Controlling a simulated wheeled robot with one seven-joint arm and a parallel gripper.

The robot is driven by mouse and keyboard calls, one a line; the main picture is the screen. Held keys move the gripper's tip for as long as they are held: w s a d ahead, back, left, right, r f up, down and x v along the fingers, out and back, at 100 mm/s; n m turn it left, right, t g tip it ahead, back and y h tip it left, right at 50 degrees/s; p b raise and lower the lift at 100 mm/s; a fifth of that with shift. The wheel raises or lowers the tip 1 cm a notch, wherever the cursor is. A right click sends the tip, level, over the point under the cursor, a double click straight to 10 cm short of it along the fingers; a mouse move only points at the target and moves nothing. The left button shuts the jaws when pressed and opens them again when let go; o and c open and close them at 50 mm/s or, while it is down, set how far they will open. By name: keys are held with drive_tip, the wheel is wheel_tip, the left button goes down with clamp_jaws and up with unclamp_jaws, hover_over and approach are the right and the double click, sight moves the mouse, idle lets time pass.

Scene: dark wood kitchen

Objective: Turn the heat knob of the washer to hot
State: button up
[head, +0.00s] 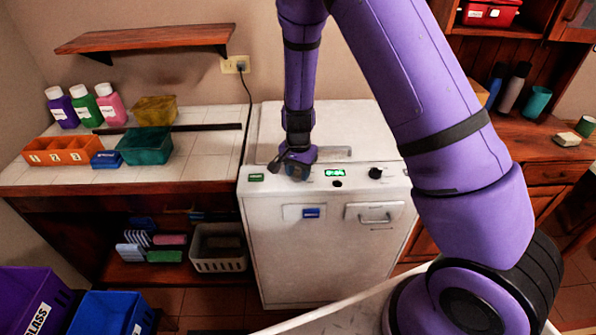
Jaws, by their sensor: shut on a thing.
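The white washer (315,246) stands in the middle of the head view, with its control strip along the top front edge. A black knob (375,173) sits free on the right of the strip. A small green-lit display (335,173) is left of it. My gripper (293,170) points down at the left part of the strip and is shut. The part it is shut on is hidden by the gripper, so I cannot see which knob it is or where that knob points. A green label or button (256,178) is at the strip's left end.
A tiled counter (205,160) on the left holds bottles (83,104), an orange tray (62,151) and a teal container (146,146). A wall shelf (145,40) hangs above it. A wooden cabinet (555,172) is on the right. Bins (112,314) stand on the floor at lower left.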

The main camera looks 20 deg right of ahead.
sight(298, 171)
idle(0.4)
drive_tip(key=o, duration=0.9)
wheel_tip(298, 171, up, 10)
drive_tip(key=shift+f, duration=0.1)
drive_tip(key=shift+r, duration=0.5)
